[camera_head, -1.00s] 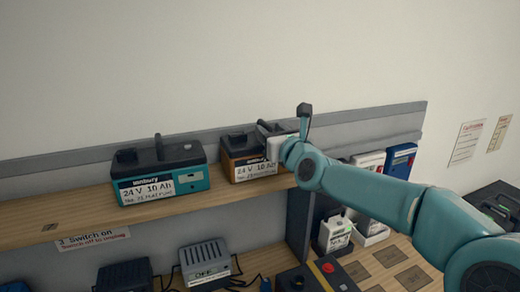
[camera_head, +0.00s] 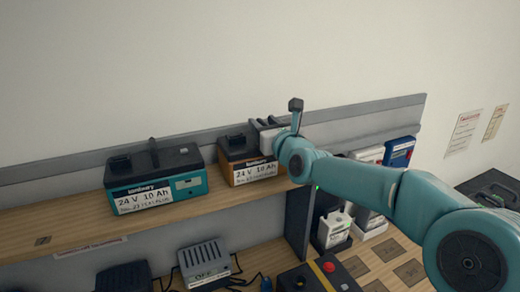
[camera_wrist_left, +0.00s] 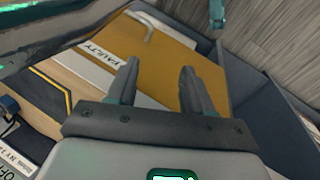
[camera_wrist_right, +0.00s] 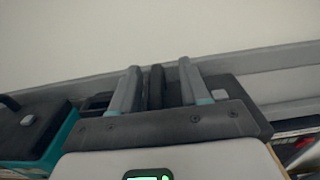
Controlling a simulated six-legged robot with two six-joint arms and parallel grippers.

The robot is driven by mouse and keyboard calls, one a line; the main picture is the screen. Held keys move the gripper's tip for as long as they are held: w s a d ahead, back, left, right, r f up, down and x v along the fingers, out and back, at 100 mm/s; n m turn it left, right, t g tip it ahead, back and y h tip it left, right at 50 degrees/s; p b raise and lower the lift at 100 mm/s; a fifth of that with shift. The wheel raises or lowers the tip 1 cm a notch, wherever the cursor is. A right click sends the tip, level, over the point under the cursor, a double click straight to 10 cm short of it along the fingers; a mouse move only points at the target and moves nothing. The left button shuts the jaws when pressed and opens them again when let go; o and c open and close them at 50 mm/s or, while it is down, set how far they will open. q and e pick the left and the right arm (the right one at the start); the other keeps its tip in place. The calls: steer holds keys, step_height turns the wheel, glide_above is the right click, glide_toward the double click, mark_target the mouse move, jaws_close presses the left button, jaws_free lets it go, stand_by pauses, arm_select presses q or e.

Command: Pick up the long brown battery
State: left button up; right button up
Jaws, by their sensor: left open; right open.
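The brown battery (camera_head: 232,162) stands upright on the wooden shelf. It has a dark top and a white "24 V 10 Ah" label on its front. My right gripper (camera_head: 266,132) is over its top at the right side and hides part of it. In the right wrist view, the open fingers stand on either side of the battery's dark upright handle (camera_wrist_right: 155,88); I cannot tell whether they touch it. My left gripper (camera_wrist_left: 160,82) is open and empty, above an orange-yellow panel with a "FAULTY" label, away from the battery.
A teal battery (camera_head: 158,181) with a similar label stands to the left on the same shelf (camera_head: 60,222). A grey rail (camera_head: 365,118) runs behind. Grey chargers (camera_head: 205,262) are below. White and blue packs (camera_head: 398,152) stand to the right.

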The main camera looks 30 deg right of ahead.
steer(key=shift+w+a, duration=0.2)
steer(key=shift+a, duration=0.1)
steer(key=shift+s, duration=0.15)
steer(key=shift+s+d, duration=0.2)
steer(key=shift+d, duration=0.05)
jaws_close()
steer(key=shift+w+a, duration=0.1)
steer(key=shift+a, duration=0.05)
steer(key=shift+f, duration=0.1)
stand_by(0.5)
steer(key=shift+r, duration=0.3)
steer(key=shift+w, duration=0.1)
